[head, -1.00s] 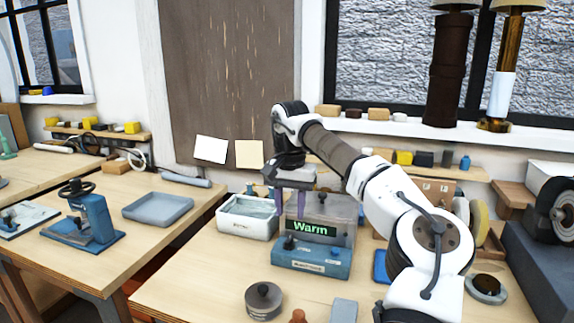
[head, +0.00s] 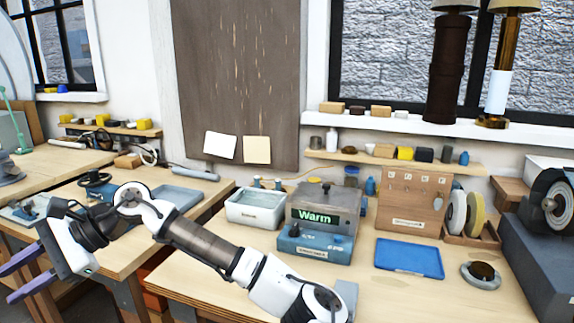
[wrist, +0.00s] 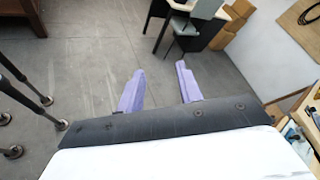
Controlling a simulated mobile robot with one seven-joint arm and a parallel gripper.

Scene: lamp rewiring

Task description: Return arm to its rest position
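My gripper (head: 28,277) is at the lower left of the head view, in front of the left workbench and away from the bench objects. Its two purple fingers are spread apart with nothing between them. In the wrist view my gripper (wrist: 160,90) points over the bare grey floor (wrist: 95,65), and the gap between the fingers is empty. My white and grey arm runs from the bottom middle of the head view to the left, low over the front of the benches.
The right bench holds a grey-blue device reading "Warm" (head: 318,232), a white bin (head: 254,209), a blue tray (head: 408,258) and a grinder (head: 550,205). A chair (wrist: 187,32) stands at a desk across the floor.

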